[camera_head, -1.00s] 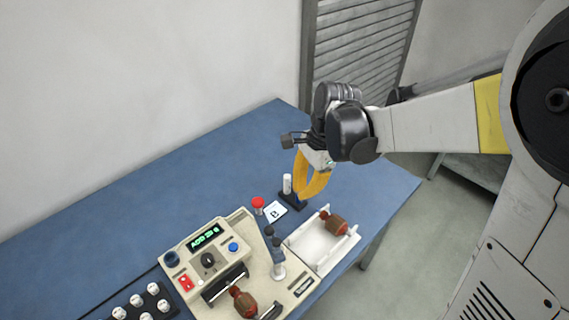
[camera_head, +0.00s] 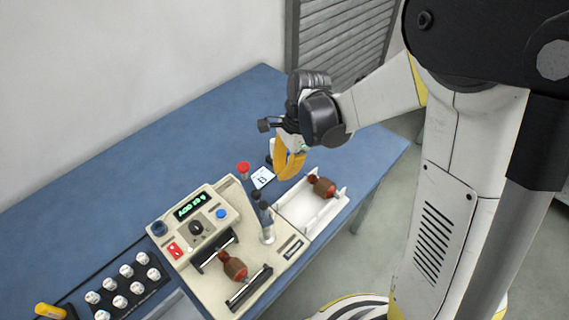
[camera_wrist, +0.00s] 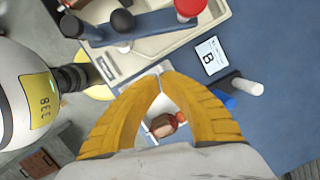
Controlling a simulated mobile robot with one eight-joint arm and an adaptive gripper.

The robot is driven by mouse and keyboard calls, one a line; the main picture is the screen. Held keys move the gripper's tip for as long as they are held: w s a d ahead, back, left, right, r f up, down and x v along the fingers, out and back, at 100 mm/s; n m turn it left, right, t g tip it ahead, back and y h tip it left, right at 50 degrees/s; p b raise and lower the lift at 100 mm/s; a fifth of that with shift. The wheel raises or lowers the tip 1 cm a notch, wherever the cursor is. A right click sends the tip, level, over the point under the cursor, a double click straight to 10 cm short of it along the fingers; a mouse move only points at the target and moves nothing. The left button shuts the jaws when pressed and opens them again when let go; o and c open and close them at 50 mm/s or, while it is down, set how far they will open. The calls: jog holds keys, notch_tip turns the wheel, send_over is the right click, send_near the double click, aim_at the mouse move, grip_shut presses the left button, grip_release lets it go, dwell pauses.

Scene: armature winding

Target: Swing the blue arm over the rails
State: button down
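The dark blue arm (camera_head: 249,184) stands at the right of the beige machine. It has a red knob (camera_head: 243,168) at its far end and points away from the rails. The wrist view shows the blue arm (camera_wrist: 150,26) across the top, with black knobs and the red knob (camera_wrist: 188,8). The black rails (camera_head: 249,287) lie on the machine's near part, with a brown-red armature (camera_head: 233,266) across them. My gripper (camera_head: 284,176) hovers right of the red knob, apart from it. Its yellow fingertips (camera_wrist: 161,77) meet, holding nothing visible.
A white tray (camera_head: 334,212) with another armature (camera_head: 323,187) stands close to my gripper. A card marked B (camera_head: 263,177) lies beside the red knob. A rack of white-capped pieces (camera_head: 127,285) is at lower left. The blue table (camera_head: 130,170) is clear at the back.

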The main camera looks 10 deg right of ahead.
aim_at(254, 192)
jog(key=shift+s+a+f+b, duration=0.2)
jog(key=shift+a+f, duration=0.25)
jog(key=shift+a, duration=0.3)
jog(key=shift+s+a+f+b, duration=0.15)
jog(key=shift+a+f+b, duration=0.2)
jog(key=shift+a, duration=0.4)
jog(key=shift+s+a+f+b, duration=0.1)
jog(key=shift+s+a+f, duration=0.1)
jog(key=shift+a+f, duration=0.45)
